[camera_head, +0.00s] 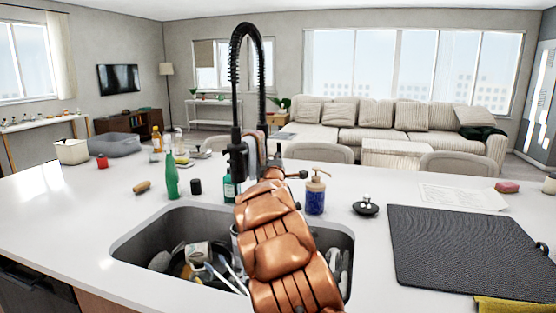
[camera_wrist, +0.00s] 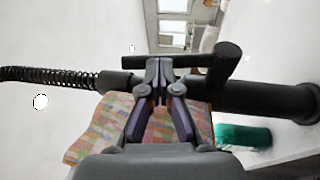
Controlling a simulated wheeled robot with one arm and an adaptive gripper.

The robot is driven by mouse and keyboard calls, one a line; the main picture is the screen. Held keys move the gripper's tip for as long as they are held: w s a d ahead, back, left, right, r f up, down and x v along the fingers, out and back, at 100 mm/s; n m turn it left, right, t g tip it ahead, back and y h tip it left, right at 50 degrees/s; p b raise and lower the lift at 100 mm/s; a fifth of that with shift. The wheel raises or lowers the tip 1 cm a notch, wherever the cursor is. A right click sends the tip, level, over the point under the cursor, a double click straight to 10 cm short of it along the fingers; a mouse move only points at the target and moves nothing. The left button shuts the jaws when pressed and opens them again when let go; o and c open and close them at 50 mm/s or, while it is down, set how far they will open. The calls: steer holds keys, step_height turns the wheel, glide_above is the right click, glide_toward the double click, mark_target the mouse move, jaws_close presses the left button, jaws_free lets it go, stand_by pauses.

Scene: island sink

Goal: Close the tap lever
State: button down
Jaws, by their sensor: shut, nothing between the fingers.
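The black tap (camera_head: 237,100) with its spring hose rises behind the sink in the head view. In the wrist view the tap (camera_wrist: 265,97) lies sideways, with its base at the right. A thick dark cylinder juts from its body, and a thin bar that looks like the tap lever (camera_wrist: 195,61) runs from it toward my fingers.
The sink (camera_head: 150,235) holds dishes under my arm. A green bottle (camera_head: 171,178) stands left of the tap and a blue soap dispenser (camera_head: 315,195) right of it. A patterned cloth (camera_wrist: 95,130) is behind my gripper. A dark mat (camera_head: 465,245) lies on the right.

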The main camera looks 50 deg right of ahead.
steer(key=shift+r+p, duration=0.15)
steer(key=shift+p, duration=0.25)
steer(key=p, duration=0.3)
steer(key=d+r+g+y+p, duration=0.1)
steer(key=p, duration=0.2)
steer(key=shift+w, duration=0.25)
steer(key=shift+f+m+y+p, duration=0.1)
steer(key=shift+m+y+p, duration=0.2)
steer(key=shift+p, duration=0.5)
steer(key=shift+d+f, duration=0.1)
steer(key=shift+f, duration=0.05)
steer(key=b+v, duration=0.3)
steer(key=v, duration=1.1)
steer(key=shift+w, duration=0.15)
steer(key=shift+f, duration=0.1)
